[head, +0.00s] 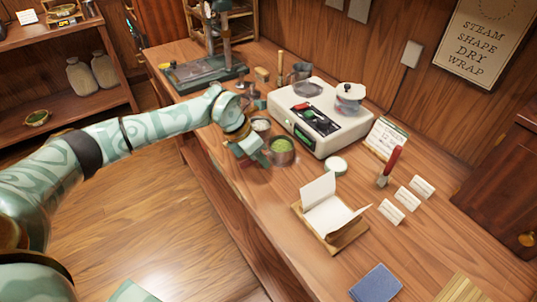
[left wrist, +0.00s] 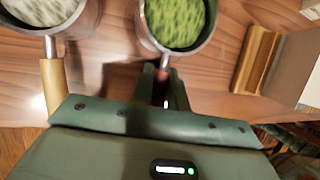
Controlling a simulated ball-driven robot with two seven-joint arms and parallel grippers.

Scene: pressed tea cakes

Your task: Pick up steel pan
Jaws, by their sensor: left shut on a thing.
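A round steel pan (head: 283,158) with green leaf in it stands on the wooden counter. It also shows at the top of the left wrist view (left wrist: 144,30), its handle pointing toward my gripper. My left gripper (head: 262,157) is beside the pan, and in the left wrist view its fingers (left wrist: 162,86) are shut on the pan's handle, which they partly hide. I cannot tell whether the pan is clear of the counter. My right gripper is not in view.
A second pan (head: 261,131) with pale contents stands close by, its wooden handle (left wrist: 54,85) left of my gripper. A white scale-like machine (head: 322,135) stands behind. The front counter has free room.

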